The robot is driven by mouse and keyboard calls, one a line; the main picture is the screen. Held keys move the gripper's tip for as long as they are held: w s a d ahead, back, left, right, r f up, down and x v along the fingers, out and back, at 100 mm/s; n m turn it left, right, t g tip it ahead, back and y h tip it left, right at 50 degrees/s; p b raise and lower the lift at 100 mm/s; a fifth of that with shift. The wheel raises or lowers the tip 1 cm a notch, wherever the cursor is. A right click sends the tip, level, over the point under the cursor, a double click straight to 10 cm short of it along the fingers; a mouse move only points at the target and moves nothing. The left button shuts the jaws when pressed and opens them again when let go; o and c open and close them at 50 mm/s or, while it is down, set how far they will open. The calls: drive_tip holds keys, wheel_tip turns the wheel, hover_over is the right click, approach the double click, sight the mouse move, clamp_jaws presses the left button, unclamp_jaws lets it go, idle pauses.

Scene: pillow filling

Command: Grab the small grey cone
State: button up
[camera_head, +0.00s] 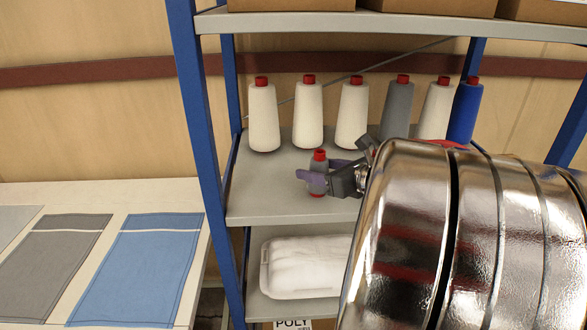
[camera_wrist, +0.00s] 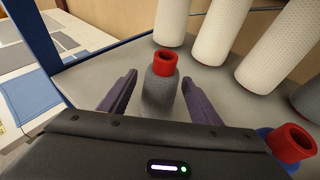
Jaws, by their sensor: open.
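The small grey cone (camera_wrist: 161,92) has a red top and stands upright on the grey shelf. In the wrist view it is between the two purple fingers of my gripper (camera_wrist: 160,98), with visible gaps on both sides. My gripper is open. In the head view the cone (camera_head: 319,162) is partly hidden by my gripper (camera_head: 322,182), which is at its height. The lower part of the cone is hidden by my gripper body in the wrist view.
A row of taller cones stands behind: several white ones (camera_head: 308,115), a large grey one (camera_head: 397,110) and a blue one (camera_head: 465,112). A blue shelf post (camera_head: 200,130) rises at the left. Bare shelf (camera_head: 265,205) lies left of the small cone.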

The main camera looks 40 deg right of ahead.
drive_tip(key=c, duration=1.2)
